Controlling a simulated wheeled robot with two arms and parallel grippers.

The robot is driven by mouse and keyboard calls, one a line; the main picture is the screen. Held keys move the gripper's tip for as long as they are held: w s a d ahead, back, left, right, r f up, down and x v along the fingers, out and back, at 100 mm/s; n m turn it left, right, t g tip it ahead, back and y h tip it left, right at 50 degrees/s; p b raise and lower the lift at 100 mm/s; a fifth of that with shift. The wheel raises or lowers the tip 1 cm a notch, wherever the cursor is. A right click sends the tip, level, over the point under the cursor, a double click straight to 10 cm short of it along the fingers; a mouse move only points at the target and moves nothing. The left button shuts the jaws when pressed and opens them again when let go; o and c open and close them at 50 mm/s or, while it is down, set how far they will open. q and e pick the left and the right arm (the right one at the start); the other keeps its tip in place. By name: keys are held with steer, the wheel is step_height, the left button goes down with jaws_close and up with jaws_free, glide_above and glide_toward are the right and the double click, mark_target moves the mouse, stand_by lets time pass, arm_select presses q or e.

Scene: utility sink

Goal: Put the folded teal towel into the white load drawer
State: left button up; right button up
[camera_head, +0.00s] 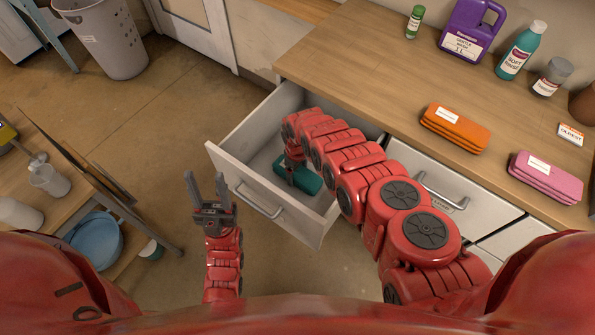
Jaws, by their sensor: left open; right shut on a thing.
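The white load drawer (232,166) is pulled open below the wooden counter. The folded teal towel (314,184) is down inside the drawer, near its front and right part. My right gripper (300,178) reaches into the drawer from above and is shut on the towel; my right arm hides part of both. I cannot tell whether the towel touches the drawer floor. My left gripper (207,188) is open and empty, in front of the drawer's front panel, to its left.
On the counter (350,60) are a folded orange towel (455,127), a folded pink towel (546,176), a purple jug (470,30) and several bottles. A closed drawer (440,188) is right of the open one. A wooden shelf with a blue basin (95,242) stands at left; floor between is clear.

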mark_target(298, 171)
steer(key=o, duration=1.2)
steer(key=shift+f, duration=0.1)
steer(key=shift+o, duration=0.2)
steer(key=shift+r, duration=0.6)
step_height(298, 171, up, 11)
steer(key=shift+r, duration=0.15)
